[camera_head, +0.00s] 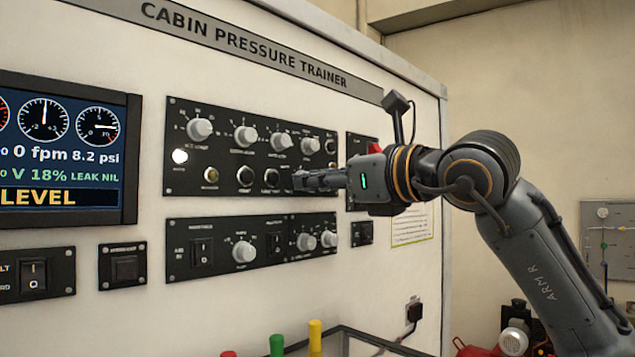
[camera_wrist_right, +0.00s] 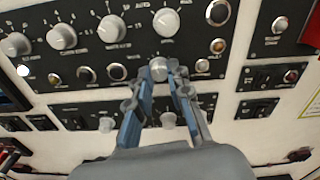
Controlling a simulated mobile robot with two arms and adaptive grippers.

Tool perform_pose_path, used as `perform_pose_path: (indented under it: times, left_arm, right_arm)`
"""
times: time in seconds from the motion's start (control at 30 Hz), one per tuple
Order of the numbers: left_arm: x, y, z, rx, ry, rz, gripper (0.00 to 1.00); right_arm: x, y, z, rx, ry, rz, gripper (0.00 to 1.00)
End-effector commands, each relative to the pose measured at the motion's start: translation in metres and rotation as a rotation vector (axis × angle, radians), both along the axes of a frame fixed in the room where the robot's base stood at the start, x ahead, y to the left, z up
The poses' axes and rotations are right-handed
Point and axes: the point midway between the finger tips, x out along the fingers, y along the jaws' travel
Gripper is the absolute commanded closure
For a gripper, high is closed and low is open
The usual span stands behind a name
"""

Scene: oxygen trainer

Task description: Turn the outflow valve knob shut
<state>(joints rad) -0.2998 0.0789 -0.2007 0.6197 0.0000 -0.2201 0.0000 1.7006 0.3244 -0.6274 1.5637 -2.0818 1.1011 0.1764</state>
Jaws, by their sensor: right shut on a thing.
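In the right wrist view, my right gripper (camera_wrist_right: 158,80) has a finger on each side of a small pale round knob, taken as the outflow valve knob (camera_wrist_right: 158,66), in the lower row of the upper panel. The fingers are shut on it; its label cannot be read. In the head view, my right gripper (camera_head: 305,180) reaches in from the right to the lower right of the upper panel (camera_head: 185,115) and hides this knob. The display (camera_head: 65,150) shows "V 18%", "0 fpm", "8.2 psi", "LEAK NIL" and "LEVEL". My left gripper is not in view.
Several larger pale knobs, one being this knob (camera_head: 309,146), stand just above my gripper. A lower panel (camera_head: 215,235) with switches and knobs lies below. A red-topped control (camera_head: 374,148) is close behind my wrist. Coloured handles, one yellow (camera_head: 315,335), rise at the bottom.

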Motion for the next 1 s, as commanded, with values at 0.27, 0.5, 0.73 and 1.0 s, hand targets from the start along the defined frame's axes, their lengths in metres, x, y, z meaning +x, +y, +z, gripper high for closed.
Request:
perform_pose_path:
  times: [0.27, 0.5, 0.73, 1.0]
  left_arm:
    - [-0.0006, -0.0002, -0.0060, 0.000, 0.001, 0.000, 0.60]
    - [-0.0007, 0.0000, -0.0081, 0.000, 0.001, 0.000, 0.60]
    - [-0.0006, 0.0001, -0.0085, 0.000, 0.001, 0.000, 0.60]
    - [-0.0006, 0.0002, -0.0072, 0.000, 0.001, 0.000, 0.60]
  right_arm:
    - [0.0001, -0.0012, 0.0012, -0.181, -0.187, -0.002, 1.00]
    - [0.0001, -0.0013, 0.0017, -0.343, -0.348, -0.002, 1.00]
    - [0.0000, -0.0013, 0.0024, -0.495, -0.502, -0.002, 1.00]
    - [-0.0004, -0.0009, 0.0031, -0.676, -0.684, -0.001, 1.00]
